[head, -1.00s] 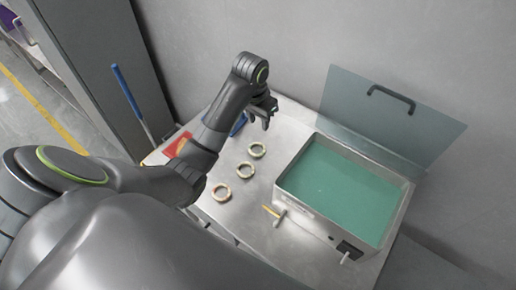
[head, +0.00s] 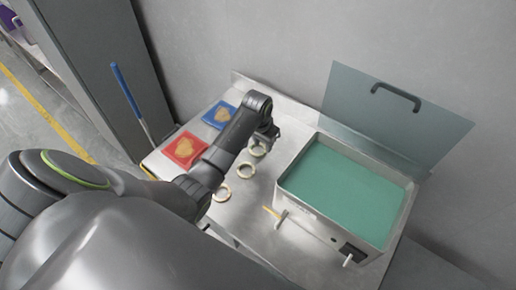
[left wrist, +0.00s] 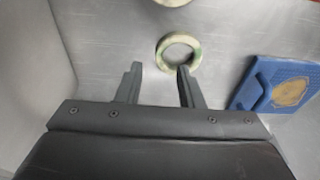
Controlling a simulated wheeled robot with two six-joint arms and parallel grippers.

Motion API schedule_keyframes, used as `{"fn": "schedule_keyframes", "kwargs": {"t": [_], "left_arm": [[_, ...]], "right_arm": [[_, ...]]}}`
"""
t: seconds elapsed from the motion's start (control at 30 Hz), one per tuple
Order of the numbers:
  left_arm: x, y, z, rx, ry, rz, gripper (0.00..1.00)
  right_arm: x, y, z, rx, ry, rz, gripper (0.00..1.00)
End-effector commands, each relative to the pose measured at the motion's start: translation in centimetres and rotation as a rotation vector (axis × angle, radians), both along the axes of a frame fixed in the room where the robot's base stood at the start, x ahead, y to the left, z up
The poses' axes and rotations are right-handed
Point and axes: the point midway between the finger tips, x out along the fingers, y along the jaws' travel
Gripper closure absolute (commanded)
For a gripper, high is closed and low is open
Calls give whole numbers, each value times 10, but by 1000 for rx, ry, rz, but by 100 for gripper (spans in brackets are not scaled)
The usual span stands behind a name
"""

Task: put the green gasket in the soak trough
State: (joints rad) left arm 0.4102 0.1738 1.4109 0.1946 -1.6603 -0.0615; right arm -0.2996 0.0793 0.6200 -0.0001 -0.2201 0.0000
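The green gasket (head: 257,150) is a pale ring with green patches. It lies flat on the metal table, farthest back of three similar rings, partly hidden by my left gripper. In the left wrist view the green gasket (left wrist: 163,55) lies just beyond the fingertips, nearer the right finger. My left gripper (head: 267,142) is open and empty above the table by this ring; its two parted fingers show in the left wrist view (left wrist: 159,72). The soak trough (head: 287,184) is a metal box of green liquid at the right, its lid raised. My right gripper is not in view.
Two other rings, the middle one (head: 246,171) and the front one (head: 222,192), lie nearby. A red board (head: 197,146) and a blue board (head: 211,117) lie at the left. The trough's lid (head: 430,125) stands up behind it. A handle (head: 281,218) sticks out of its front.

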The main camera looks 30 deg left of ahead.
Motion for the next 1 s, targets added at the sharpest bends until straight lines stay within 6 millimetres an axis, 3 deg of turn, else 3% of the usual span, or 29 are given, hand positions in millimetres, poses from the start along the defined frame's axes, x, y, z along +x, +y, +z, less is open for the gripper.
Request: {"fn": "schedule_keyframes", "kwargs": {"t": [0.13, 0.3, 0.63, 0.9, 1.0], "left_arm": [[-1, -2, -18, -1, 5, 1, 66], [2, -2, -36, -1, 3, 1, 66], [3, -2, -41, 0, 0, 0, 66], [3, -2, -41, 0, 0, 0, 100], [3, -2, -40, 0, 0, 0, 100]], "right_arm": [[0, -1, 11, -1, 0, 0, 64], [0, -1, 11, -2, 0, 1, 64], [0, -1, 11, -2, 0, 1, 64], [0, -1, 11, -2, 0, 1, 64], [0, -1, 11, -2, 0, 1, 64]]}}
